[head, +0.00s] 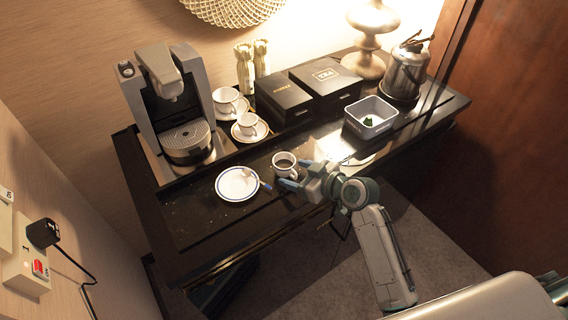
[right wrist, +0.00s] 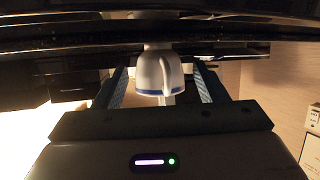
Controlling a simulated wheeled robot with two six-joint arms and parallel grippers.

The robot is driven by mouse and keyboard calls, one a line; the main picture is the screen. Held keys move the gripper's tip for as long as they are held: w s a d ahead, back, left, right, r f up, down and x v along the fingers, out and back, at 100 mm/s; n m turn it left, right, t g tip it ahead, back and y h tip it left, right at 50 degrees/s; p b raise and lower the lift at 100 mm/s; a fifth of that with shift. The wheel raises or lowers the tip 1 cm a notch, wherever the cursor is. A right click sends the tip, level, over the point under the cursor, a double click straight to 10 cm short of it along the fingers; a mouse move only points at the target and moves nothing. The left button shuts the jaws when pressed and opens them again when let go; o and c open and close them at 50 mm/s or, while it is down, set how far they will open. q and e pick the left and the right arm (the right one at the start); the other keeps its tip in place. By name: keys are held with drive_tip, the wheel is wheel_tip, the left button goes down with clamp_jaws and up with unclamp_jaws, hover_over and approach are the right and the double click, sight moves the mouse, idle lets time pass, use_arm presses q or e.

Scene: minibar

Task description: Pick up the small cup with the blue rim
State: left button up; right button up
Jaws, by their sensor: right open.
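The small white cup with the blue rim (head: 284,163) stands near the front edge of the dark table, with dark contents. In the right wrist view the cup (right wrist: 153,74) appears upside down, blue rim lowest, with its handle visible. My right gripper (head: 297,174) is open and low at the table's front, right beside the cup. In the right wrist view the open fingers (right wrist: 161,88) lie on either side of the cup, with gaps showing. Contact cannot be seen. My left gripper is not in view.
A blue-rimmed saucer (head: 237,198) lies left of the cup. Two other white cups, a rear one (head: 225,97) and a nearer one (head: 247,122), stand on saucers behind. A coffee machine (head: 181,136), black boxes (head: 284,98), a grey bin (head: 371,128) and a kettle (head: 405,74) surround them.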

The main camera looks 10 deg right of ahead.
drive_tip(key=shift+c, duration=0.3)
clamp_jaws()
drive_tip(key=shift+r, duration=0.2)
